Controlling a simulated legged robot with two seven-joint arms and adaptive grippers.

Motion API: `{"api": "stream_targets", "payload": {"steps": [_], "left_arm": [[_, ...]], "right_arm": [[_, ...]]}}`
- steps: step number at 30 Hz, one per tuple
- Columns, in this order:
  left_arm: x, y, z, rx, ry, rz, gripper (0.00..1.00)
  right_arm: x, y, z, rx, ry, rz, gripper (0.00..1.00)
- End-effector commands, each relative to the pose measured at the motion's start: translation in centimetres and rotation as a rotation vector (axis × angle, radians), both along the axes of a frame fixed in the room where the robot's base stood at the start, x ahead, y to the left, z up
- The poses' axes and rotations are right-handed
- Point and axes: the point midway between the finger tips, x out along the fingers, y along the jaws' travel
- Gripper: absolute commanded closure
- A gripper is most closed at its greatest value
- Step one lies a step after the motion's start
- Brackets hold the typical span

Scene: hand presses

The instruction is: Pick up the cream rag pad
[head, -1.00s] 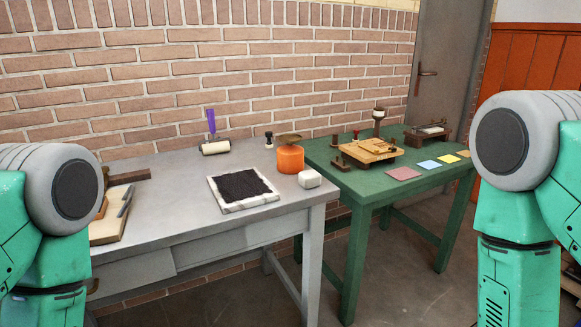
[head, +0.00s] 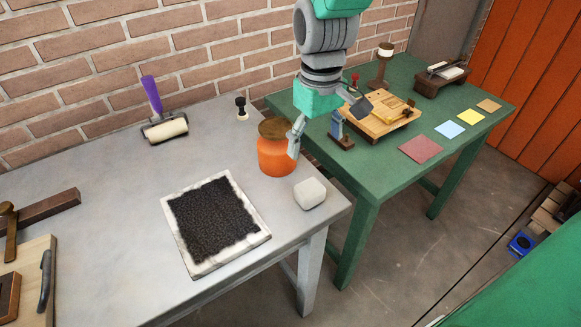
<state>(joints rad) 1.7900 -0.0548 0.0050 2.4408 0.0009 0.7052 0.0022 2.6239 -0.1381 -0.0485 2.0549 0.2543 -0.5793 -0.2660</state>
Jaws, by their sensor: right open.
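The cream rag pad (head: 310,193) is a small rounded off-white block. It lies on the grey table near its right front corner, just right of the orange jar. My right gripper (head: 326,126) hangs from the top of the head view, its fingers spread apart and empty. In the picture it is above the pad, over the area between the orange jar and the wooden press, and apart from the pad. My left gripper is out of view.
The orange jar (head: 277,155) with a brown top stands close behind the pad. A black slab in a pale frame (head: 251,246) lies to its left. The green table (head: 385,166) holds a wooden press (head: 378,122) and coloured sheets. A purple-handled roller (head: 160,118) stands farther back.

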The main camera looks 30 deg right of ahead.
Motion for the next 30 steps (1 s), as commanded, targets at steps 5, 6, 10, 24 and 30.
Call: {"api": "stream_targets", "payload": {"steps": [5, 6, 10, 24, 30], "left_arm": [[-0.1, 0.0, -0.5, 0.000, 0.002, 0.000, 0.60], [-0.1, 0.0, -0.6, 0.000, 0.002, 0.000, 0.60], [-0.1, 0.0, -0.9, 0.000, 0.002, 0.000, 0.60], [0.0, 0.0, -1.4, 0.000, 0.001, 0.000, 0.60], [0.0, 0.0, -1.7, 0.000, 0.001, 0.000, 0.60]], "right_arm": [[-0.1, -0.1, -3.0, 0.003, 0.008, -0.001, 0.24], [-0.1, -0.2, -4.0, 0.004, 0.008, 0.000, 0.24], [0.0, -0.4, -6.6, 0.006, 0.008, -0.002, 0.24], [-0.8, 0.4, -11.5, 0.005, 0.008, 0.001, 0.24], [-0.7, 0.5, -13.7, 0.006, 0.003, -0.003, 0.24]]}}
